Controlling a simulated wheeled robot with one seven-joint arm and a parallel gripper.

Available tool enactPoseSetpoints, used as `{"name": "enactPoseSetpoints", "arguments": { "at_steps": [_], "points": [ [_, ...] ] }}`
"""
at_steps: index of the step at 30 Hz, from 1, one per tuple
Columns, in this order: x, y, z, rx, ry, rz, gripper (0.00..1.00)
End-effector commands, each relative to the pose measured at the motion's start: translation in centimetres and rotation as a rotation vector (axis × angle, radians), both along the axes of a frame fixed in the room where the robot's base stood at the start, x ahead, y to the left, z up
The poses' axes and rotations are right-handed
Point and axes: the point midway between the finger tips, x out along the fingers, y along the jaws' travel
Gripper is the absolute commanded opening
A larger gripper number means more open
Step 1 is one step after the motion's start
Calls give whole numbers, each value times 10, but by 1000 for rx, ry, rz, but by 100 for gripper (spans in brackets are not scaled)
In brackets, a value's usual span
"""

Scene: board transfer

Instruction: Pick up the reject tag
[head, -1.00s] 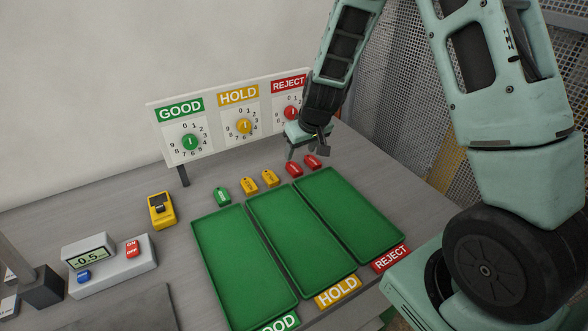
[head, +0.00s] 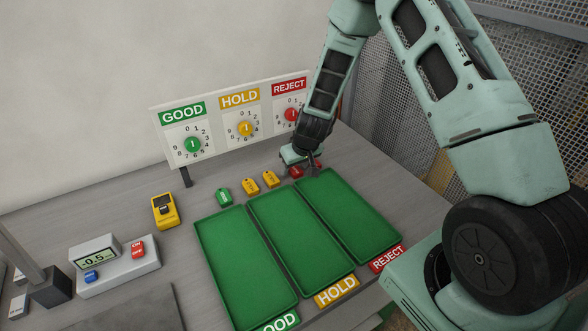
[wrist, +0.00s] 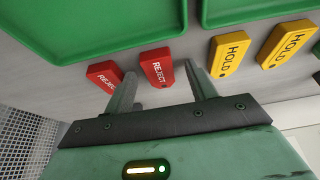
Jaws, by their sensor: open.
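Two red reject tags lie on the table behind the trays. In the wrist view one reject tag (wrist: 157,66) sits between the two fingertips of my gripper (wrist: 160,72), and the other reject tag (wrist: 103,75) lies just outside the left finger. In the head view the nearer-to-yellow reject tag (head: 296,172) shows beside my gripper (head: 308,170), and the second is mostly hidden by it. My gripper is open, low over the tags, with a finger on each side of one. I cannot tell whether the fingers touch it.
Two yellow hold tags (wrist: 231,53) lie beside the right finger. A green tag (head: 223,196) lies farther left. Green trays (head: 345,215) stand in front of the tags. The dial board (head: 235,120) stands close behind my gripper.

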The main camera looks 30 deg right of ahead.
Motion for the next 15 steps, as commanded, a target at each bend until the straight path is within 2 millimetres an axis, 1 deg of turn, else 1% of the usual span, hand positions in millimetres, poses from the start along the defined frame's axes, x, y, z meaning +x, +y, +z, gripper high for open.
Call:
{"name": "enactPoseSetpoints", "arguments": {
  "at_steps": [4, 5, 6, 8, 9, 10, 15],
  "points": [
    [0, 0, 0, 0, 0, 0, 56],
    [0, 0, 0, 0, 0, 0, 54],
    [0, 0, 0, 0, 0, 0, 42],
    [0, 0, 0, 0, 0, 0, 26],
    [0, 0, 0, 0, 0, 0, 15],
    [0, 0, 0, 0, 0, 0, 9],
    [0, 0, 0, 0, 0, 0, 8]
  ]
}}
